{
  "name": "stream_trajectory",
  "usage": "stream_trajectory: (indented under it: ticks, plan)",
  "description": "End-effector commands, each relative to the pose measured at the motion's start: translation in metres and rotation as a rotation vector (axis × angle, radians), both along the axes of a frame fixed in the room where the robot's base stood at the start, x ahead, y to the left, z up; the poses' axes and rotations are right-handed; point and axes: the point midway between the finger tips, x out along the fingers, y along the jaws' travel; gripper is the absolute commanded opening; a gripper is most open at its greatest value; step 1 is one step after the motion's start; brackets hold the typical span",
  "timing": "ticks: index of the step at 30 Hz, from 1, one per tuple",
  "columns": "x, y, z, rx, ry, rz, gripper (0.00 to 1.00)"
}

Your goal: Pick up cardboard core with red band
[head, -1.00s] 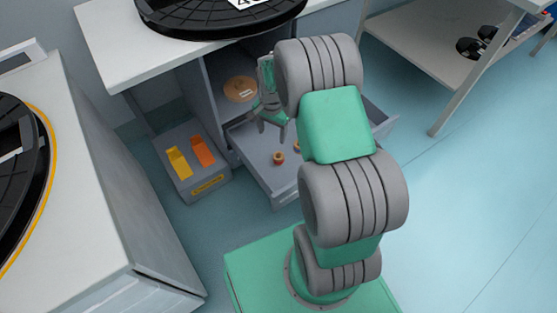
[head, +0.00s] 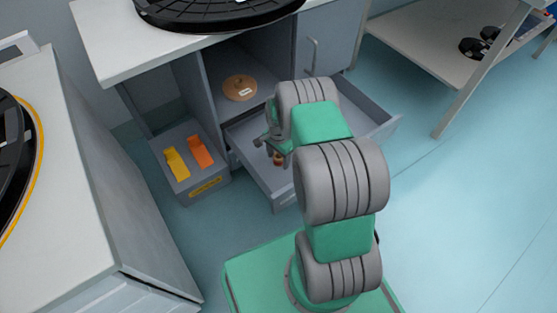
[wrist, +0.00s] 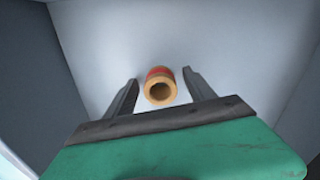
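The cardboard core with a red band (wrist: 159,86) stands on the drawer floor in the wrist view, its open end facing the camera. In the head view a small core (head: 278,159) shows beside my fingers in the open drawer. My gripper (wrist: 160,82) is open, with one finger on each side of the core. Gaps show between the core and both fingers. In the head view my gripper (head: 277,148) is inside the drawer area, partly hidden by my arm.
The pulled-out drawer (head: 254,176) has walls close around my gripper. A shelf above holds a round tan disc (head: 240,88). A grey bin (head: 207,186) with yellow and orange pieces stands to the left. A table with a black reel (head: 215,18) overhangs behind.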

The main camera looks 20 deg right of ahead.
Motion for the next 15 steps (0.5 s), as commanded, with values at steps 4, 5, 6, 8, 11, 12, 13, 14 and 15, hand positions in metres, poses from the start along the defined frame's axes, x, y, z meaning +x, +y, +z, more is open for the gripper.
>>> stream_trajectory:
  ticks: [4, 5, 6, 8, 11, 12, 13, 14, 15]
  plan:
    - [-0.0003, 0.0001, 0.0002, 0.0, 0.0, 0.0, 0.5]
    - [-0.0002, 0.0001, 0.0003, 0.0, 0.0, 0.0, 0.48]
    - [-0.0003, 0.0001, 0.0003, 0.0, 0.001, 0.0, 0.44]
    - [-0.0003, 0.0001, 0.0003, 0.0, 0.001, 0.0, 0.39]
    - [-0.0003, 0.0, 0.0003, 0.0, 0.001, 0.0, 0.31]
    - [-0.0003, 0.0, 0.0003, 0.0, 0.001, 0.0, 0.28]
    - [-0.0003, 0.0, 0.0003, 0.0, 0.001, 0.0, 0.25]
    - [-0.0003, -0.0001, 0.0003, 0.0, 0.001, 0.0, 0.23]
    - [-0.0003, -0.0001, 0.0003, 0.0, 0.001, 0.0, 0.2]
